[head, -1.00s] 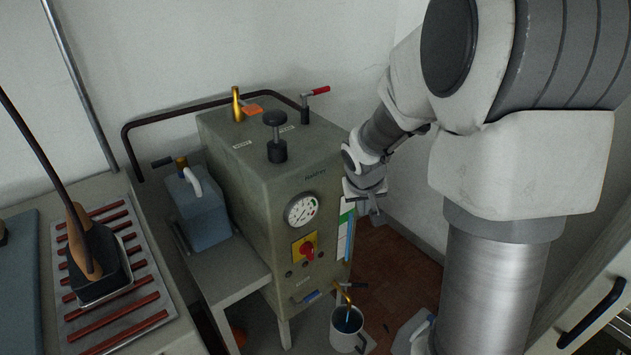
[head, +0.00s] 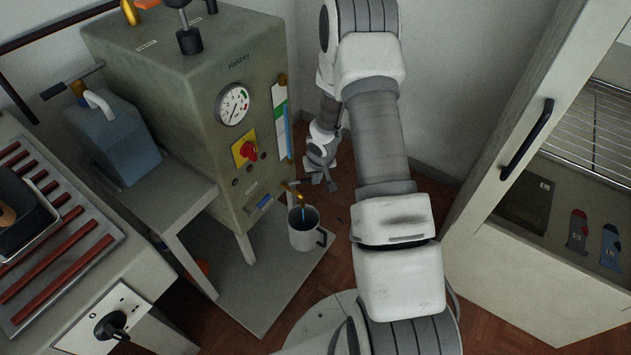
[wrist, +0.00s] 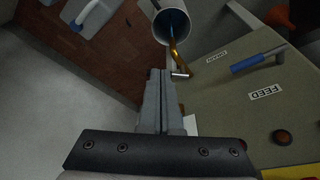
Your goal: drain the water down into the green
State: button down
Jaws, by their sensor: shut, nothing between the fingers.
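The boiler (head: 190,90) carries a level strip (head: 281,128) with a green band (head: 281,114) and a thin blue column along its right side. The column's exact top is too small to tell. The brass drain spout (head: 292,190) is low on the front; it also shows in the wrist view (wrist: 178,54). A blue stream runs from it into the white mug (head: 302,238), also in the wrist view (wrist: 158,28). My gripper (head: 331,186) is shut and empty just right of the spout. In the wrist view its fingertips (wrist: 161,72) are beside the drain lever (wrist: 181,74).
A blue-grey jug (head: 122,140) stands left of the boiler. A round dial (head: 233,104) and a red knob (head: 248,151) are on the boiler front. An open cabinet (head: 560,240) stands at right. Red floor shows between mug and cabinet.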

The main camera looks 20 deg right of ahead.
jog(key=w+d+f+b, duration=0.1)
jog(key=w+f+b, duration=0.2)
jog(key=w+f, duration=0.3)
jog(key=shift+s+b+x, duration=0.25)
jog(key=shift+b+x, duration=0.05)
jog(key=shift+x, duration=1.4)
